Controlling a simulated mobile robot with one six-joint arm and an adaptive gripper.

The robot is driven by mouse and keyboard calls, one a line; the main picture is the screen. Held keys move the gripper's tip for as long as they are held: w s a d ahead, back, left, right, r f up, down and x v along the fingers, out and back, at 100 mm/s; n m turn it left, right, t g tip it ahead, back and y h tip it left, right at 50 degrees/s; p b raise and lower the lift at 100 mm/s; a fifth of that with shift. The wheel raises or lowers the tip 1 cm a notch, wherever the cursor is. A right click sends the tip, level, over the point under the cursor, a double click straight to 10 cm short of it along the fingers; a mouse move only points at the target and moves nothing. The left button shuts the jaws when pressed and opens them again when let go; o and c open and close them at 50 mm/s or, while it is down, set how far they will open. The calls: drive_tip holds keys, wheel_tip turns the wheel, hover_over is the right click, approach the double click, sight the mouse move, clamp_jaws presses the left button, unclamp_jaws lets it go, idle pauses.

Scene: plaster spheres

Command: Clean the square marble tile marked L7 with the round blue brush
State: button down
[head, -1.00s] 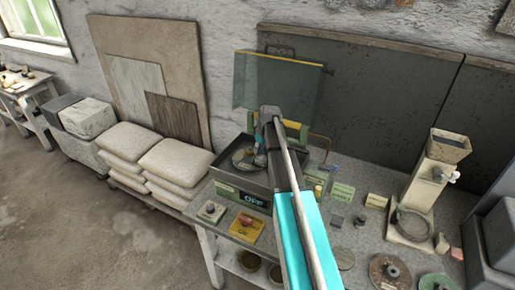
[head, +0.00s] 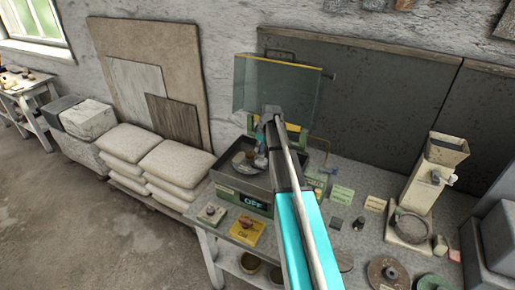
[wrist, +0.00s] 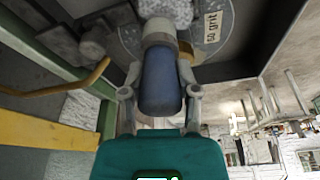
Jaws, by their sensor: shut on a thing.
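My gripper (head: 268,140) is over the dark tray (head: 226,174) of the bench machine, partly hidden by my arm in the head view. In the wrist view my gripper (wrist: 160,92) is shut on a blue cylinder (wrist: 161,82), which looks like the round blue brush. It has a pale collar. A speckled grey-white piece (wrist: 165,8) lies just beyond it, and whether they touch I cannot tell. A round plate (head: 243,159) lies in the tray; in the wrist view a disc with a "50 grit" label (wrist: 211,26) shows. I cannot make out the L7 tile.
A clear guard (head: 278,86) with a yellow edge stands behind the tray. An OFF sign (head: 254,202) is on the machine's front. Stacked sacks (head: 175,165) are left.

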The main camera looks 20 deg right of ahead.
drive_tip(key=shift+f+b, duration=0.7)
drive_tip(key=shift+f, duration=0.05)
idle(0.8)
drive_tip(key=shift+w+d+r, duration=0.1)
drive_tip(key=shift+w+d, duration=0.1)
drive_tip(key=shift+w+d, duration=0.2)
drive_tip(key=shift+d, duration=0.05)
idle(0.8)
drive_tip(key=shift+s+a, duration=0.15)
drive_tip(key=shift+s+a, duration=0.25)
drive_tip(key=shift+a, duration=0.05)
drive_tip(key=shift+a, duration=0.1)
idle(0.4)
drive_tip(key=shift+s+a, duration=0.35)
drive_tip(key=shift+a, duration=0.05)
